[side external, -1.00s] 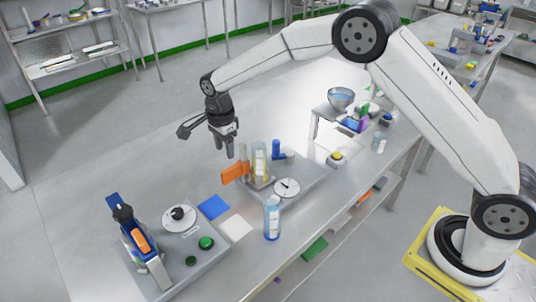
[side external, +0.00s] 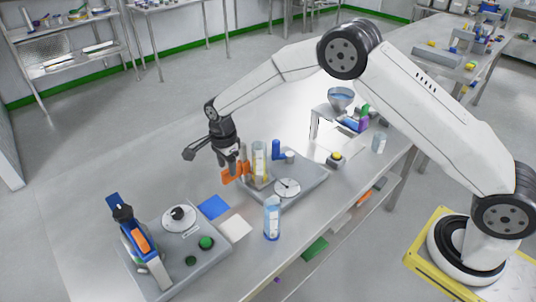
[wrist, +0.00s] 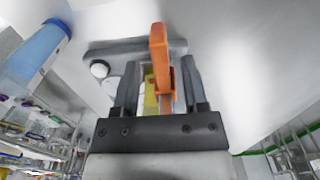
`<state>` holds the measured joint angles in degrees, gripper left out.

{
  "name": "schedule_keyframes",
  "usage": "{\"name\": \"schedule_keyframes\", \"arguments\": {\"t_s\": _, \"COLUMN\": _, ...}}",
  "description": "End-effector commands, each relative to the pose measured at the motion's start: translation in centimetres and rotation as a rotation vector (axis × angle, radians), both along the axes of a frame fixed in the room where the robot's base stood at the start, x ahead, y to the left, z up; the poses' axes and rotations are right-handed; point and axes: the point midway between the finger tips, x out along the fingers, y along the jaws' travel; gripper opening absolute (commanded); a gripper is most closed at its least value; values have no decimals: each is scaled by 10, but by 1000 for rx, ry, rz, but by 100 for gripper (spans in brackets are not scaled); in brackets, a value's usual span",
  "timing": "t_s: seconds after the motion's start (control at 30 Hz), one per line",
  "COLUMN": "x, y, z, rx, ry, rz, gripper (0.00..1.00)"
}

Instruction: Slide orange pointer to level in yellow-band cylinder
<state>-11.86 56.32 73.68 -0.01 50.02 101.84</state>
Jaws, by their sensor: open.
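The orange pointer (side external: 232,173) sits on an upright rod beside a clear cylinder (side external: 259,160) with yellow at its lower part, on a grey base plate (side external: 310,180). My gripper (side external: 232,166) points down at the pointer. In the wrist view my gripper (wrist: 158,90) is open, with the orange pointer (wrist: 158,55) between its two fingers and a visible gap on the left side. The yellow of the cylinder (wrist: 150,95) shows behind the pointer. The liquid level is too small to read.
A white dial (side external: 287,187) and a blue valve (side external: 276,150) share the plate. A clear bottle with blue (side external: 272,217) stands in front. A second grey panel (side external: 185,250) with a blue-orange tool and buttons lies at left. Blue and white squares lie between.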

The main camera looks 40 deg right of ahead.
Motion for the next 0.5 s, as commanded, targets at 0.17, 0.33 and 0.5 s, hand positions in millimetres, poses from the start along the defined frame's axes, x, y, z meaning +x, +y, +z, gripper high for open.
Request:
{"name": "schedule_keyframes", "arguments": {"t_s": 0.17, "x": 0, "y": 0, "z": -16, "rx": 0, "ry": 2, "rz": 0, "gripper": 56}}
{"name": "schedule_keyframes", "arguments": {"t_s": 0.33, "x": 0, "y": 0, "z": -27, "rx": 0, "ry": 1, "rz": 0, "gripper": 56}}
{"name": "schedule_keyframes", "arguments": {"t_s": 0.5, "x": 0, "y": 0, "z": -34, "rx": 0, "ry": 0, "rz": 0, "gripper": 56}}
